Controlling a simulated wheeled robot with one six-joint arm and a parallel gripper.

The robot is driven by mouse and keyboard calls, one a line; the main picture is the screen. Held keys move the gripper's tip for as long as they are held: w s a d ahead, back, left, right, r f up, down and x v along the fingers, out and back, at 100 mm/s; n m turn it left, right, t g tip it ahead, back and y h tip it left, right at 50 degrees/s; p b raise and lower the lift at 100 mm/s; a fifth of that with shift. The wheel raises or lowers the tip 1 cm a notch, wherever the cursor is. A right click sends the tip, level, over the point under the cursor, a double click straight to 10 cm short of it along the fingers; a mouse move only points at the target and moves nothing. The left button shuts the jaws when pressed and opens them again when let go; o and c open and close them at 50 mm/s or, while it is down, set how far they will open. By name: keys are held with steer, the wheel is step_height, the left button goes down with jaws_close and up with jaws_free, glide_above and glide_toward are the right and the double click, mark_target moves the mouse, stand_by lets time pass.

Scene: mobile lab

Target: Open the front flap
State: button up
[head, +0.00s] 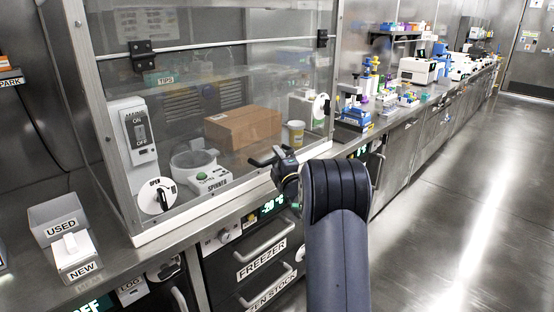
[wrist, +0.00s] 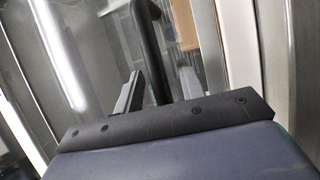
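The front flap (head: 240,75) is a clear panel on the front of a metal-framed enclosure. Black hinges (head: 142,55) sit along a bar near its top, and it appears to hang down closed. My gripper (head: 268,157) is in front of the flap's lower right part, close to the panel. In the wrist view, a black finger (wrist: 130,95) stands next to a dark curved bar (wrist: 150,45), which looks like a handle.
Behind the panel are a cardboard box (head: 242,128), a white spinner (head: 198,172) and a yellow cup (head: 296,132). Freezer drawers (head: 262,255) lie below. The bench (head: 395,118) runs right; the floor (head: 450,210) there is clear.

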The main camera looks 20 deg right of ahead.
steer(key=shift+c, duration=0.6)
jaws_close()
